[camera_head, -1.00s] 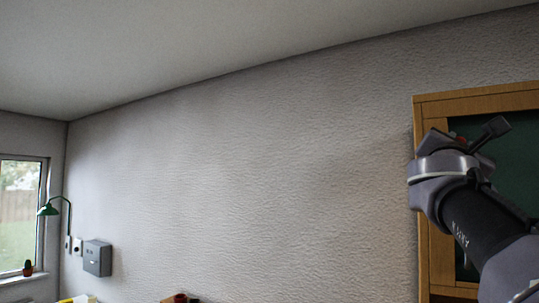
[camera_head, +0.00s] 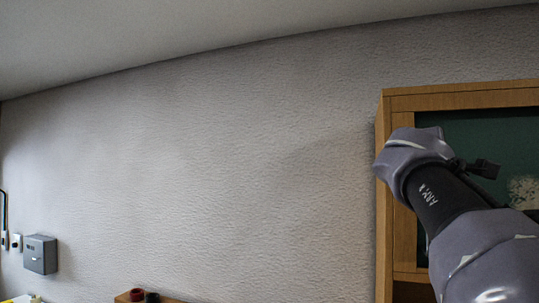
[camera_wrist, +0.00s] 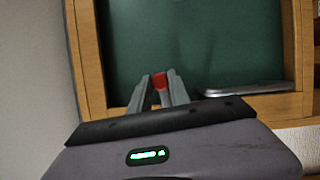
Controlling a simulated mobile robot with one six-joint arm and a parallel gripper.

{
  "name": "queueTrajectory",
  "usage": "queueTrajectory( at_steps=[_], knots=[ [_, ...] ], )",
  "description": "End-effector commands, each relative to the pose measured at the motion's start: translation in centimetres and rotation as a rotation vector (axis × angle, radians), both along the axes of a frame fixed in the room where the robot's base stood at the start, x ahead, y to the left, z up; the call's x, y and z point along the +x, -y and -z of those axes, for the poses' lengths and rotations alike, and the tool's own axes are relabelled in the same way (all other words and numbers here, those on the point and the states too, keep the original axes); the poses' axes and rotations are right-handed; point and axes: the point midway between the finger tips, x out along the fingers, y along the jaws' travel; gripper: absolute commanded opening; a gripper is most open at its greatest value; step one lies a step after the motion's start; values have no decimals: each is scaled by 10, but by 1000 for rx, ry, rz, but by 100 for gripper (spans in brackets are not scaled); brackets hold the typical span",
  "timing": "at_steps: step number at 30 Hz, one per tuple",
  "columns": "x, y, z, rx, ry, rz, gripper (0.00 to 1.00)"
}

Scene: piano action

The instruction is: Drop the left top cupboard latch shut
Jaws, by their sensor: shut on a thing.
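The wooden cupboard (camera_head: 384,215) with a dark green door panel (camera_head: 480,130) stands at the right of the head view. In the wrist view its wooden frame (camera_wrist: 88,60) and green panel (camera_wrist: 200,40) lie ahead of my gripper. My gripper (camera_wrist: 160,81) is shut on a small red piece (camera_wrist: 160,79), which shows between its fingertips in front of the panel's lower part. I cannot tell whether this red piece belongs to the latch; no other latch part is clear. In the head view my wrist hides the fingers and the red piece.
A silvery flat object (camera_wrist: 245,89) lies along the lower right of the panel in the wrist view. A grey box (camera_head: 40,254) is on the plain wall (camera_head: 220,170) at far left. Red and dark small items (camera_head: 137,294) sit at the bottom edge. The wall between is bare.

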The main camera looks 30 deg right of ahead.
Motion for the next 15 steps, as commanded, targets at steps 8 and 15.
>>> queueTrajectory(
  at_steps=[8, 15],
  knots=[
    [-4, 0, 6, 62, 73, -3, 0],
    [-5, 0, 8, 79, 93, -2, 0]
  ],
)
